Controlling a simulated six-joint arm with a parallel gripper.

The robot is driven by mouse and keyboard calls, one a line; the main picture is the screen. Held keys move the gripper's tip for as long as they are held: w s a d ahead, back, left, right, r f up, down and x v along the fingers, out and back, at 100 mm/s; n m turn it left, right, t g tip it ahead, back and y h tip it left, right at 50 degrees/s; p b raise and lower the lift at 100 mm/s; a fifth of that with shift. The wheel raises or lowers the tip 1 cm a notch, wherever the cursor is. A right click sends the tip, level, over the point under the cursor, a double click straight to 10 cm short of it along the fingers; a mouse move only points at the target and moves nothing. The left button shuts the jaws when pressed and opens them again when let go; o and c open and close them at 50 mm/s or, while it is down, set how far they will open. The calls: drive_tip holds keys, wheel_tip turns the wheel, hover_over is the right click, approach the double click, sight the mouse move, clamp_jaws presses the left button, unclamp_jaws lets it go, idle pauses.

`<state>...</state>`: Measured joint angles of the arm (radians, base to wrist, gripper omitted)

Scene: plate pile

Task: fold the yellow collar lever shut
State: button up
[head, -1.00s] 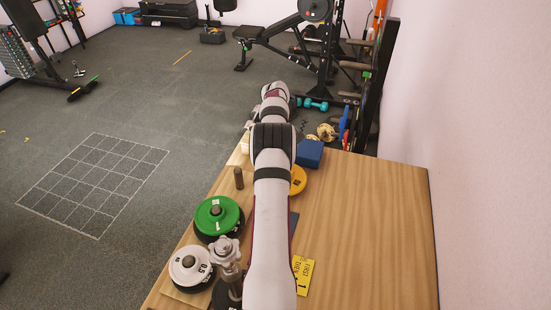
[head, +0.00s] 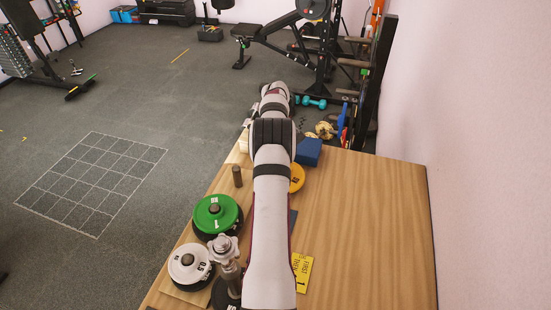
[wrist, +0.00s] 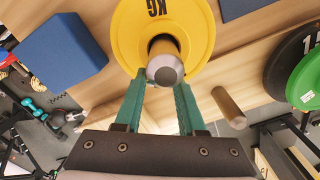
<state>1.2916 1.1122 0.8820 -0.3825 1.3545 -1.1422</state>
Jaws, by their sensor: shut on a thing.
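A yellow weight plate (head: 297,178) lies on the wooden table, partly hidden behind my arm in the head view. In the wrist view the yellow plate (wrist: 195,45) has a metal post (wrist: 165,70) standing through its hole, pointing towards the camera. My gripper (wrist: 162,82) has its two green fingers on either side of this post, seemingly shut on it. My arm hides the gripper in the head view. I cannot make out a yellow collar lever in either view.
A bare peg (head: 237,177) stands left of my arm. Green (head: 215,212) and white (head: 189,262) plates and a metal star knob (head: 223,249) are nearer. A blue block (head: 308,153) sits beyond the yellow plate. A yellow card (head: 302,272) lies near. The table's right side is clear.

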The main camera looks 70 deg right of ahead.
drive_tip(key=shift+s+a, duration=0.1)
drive_tip(key=shift+s, duration=0.05)
clamp_jaws()
drive_tip(key=shift+s+a, duration=0.1)
drive_tip(key=shift+s, duration=0.1)
drive_tip(key=o, duration=0.6)
unclamp_jaws()
drive_tip(key=shift+c, duration=0.2)
